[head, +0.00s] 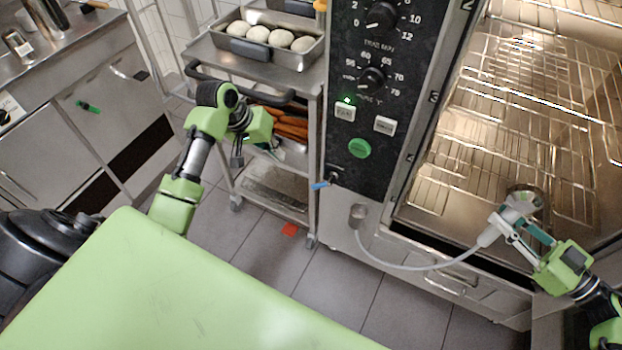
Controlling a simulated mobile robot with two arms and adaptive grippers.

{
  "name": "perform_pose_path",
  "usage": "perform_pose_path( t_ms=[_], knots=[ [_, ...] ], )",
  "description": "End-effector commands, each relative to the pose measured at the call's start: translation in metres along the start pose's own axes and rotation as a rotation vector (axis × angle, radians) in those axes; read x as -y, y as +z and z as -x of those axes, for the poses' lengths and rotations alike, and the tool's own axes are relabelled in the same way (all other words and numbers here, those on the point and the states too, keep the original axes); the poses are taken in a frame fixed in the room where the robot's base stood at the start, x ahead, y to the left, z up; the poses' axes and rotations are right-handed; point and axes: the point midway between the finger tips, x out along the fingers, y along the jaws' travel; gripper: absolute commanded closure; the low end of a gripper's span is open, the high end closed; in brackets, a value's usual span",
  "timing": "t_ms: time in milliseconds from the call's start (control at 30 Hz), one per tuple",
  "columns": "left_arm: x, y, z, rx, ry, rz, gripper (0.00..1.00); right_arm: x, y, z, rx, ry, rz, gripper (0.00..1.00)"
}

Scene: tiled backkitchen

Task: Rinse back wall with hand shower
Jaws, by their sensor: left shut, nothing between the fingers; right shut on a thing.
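The hand shower (492,235) is white-grey, with a round head (524,199) in front of the open oven chamber at the right. My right gripper (512,231) is shut on its handle. A pale hose (425,268) hangs in a curve from the shower to a holder (357,214) below the control panel. The back wall (555,10) of the chamber is only partly seen, behind wire racks (520,110). My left gripper (238,155) is shut and empty in front of the trolley at the left; its fingertips point down.
A steel trolley (312,130) carries a tray (302,58) of dough balls on top and orange food on a lower level. The control panel (350,150) has dials and a green button. A steel counter (60,40) stands at far left. Tiled floor (250,250) lies between.

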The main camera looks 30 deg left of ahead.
Motion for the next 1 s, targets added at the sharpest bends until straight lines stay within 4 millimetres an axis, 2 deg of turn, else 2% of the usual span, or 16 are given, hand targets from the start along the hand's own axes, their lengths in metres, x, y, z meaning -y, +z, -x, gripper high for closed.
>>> perform_pose_path(
  t_ms=[167,367,467,833,1000],
  knots=[
    [-0.023,0.016,0.003,-0.023,0.0,-0.209,1.0,0.0,-0.001,0.0,-0.002,0.0,0.001,1.0],
    [-0.031,0.02,-0.005,-0.028,0.003,-0.264,1.0,0.0,-0.001,0.0,-0.002,0.0,0.001,1.0],
    [-0.031,0.02,-0.02,-0.026,0.004,-0.264,1.0,0.0,-0.001,0.0,-0.003,0.0,0.001,1.0],
    [-0.031,0.017,-0.096,-0.026,0.003,-0.26,1.0,0.0,-0.002,0.0,-0.003,0.0,0.001,1.0],
    [-0.043,0.024,-0.118,-0.026,0.004,-0.262,1.0,0.0,-0.001,0.0,-0.003,0.0,0.001,1.0]
  ],
)
